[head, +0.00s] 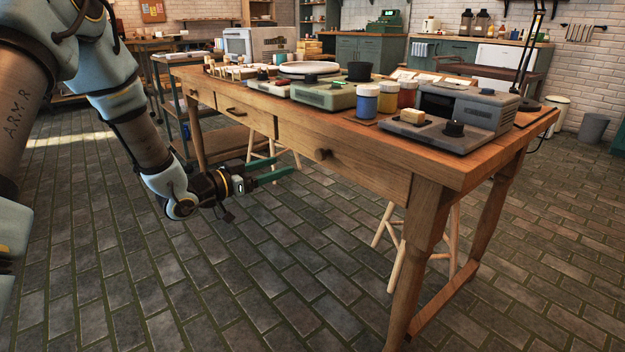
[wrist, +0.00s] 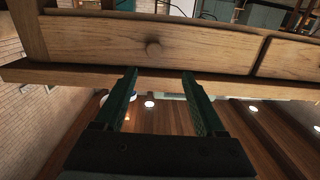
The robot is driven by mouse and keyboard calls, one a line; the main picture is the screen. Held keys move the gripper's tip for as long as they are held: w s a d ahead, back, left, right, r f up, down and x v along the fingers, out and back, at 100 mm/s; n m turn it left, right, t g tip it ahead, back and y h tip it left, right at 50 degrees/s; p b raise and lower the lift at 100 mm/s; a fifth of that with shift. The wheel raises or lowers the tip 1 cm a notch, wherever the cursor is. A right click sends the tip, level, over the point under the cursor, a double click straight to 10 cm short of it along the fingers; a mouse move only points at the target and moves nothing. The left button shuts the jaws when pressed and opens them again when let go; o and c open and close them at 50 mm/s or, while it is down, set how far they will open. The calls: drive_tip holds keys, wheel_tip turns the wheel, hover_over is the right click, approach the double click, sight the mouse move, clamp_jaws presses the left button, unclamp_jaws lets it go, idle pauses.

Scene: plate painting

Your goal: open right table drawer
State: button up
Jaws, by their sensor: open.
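In the wrist view, which looks upside down, the drawer front (wrist: 215,47) and knob (wrist: 153,49) lie straight ahead of the fingers. My gripper (head: 285,166) has green fingers that are apart and empty. In the head view it is left of the knob and slightly lower, clear of the table. In the wrist view the knob sits roughly centred between the fingertips (wrist: 160,72), beyond them.
The wooden table (head: 455,172) carries paint jars (head: 388,97), a grey machine (head: 465,115) and a green device (head: 325,95). Another drawer (head: 233,106) is farther left. A stool (head: 394,255) stands under the table. The tiled floor before the drawer is clear.

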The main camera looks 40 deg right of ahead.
sight(318, 155)
drive_tip(key=d, duration=0.3)
drive_tip(key=s+d, duration=0.1)
drive_tip(key=d, duration=0.3)
drive_tip(key=d+b, duration=0.1)
drive_tip(key=d, duration=0.3)
drive_tip(key=shift+s+d+f, duration=0.15)
drive_tip(key=shift+s, duration=0.1)
clamp_jaws()
idle(1.1)
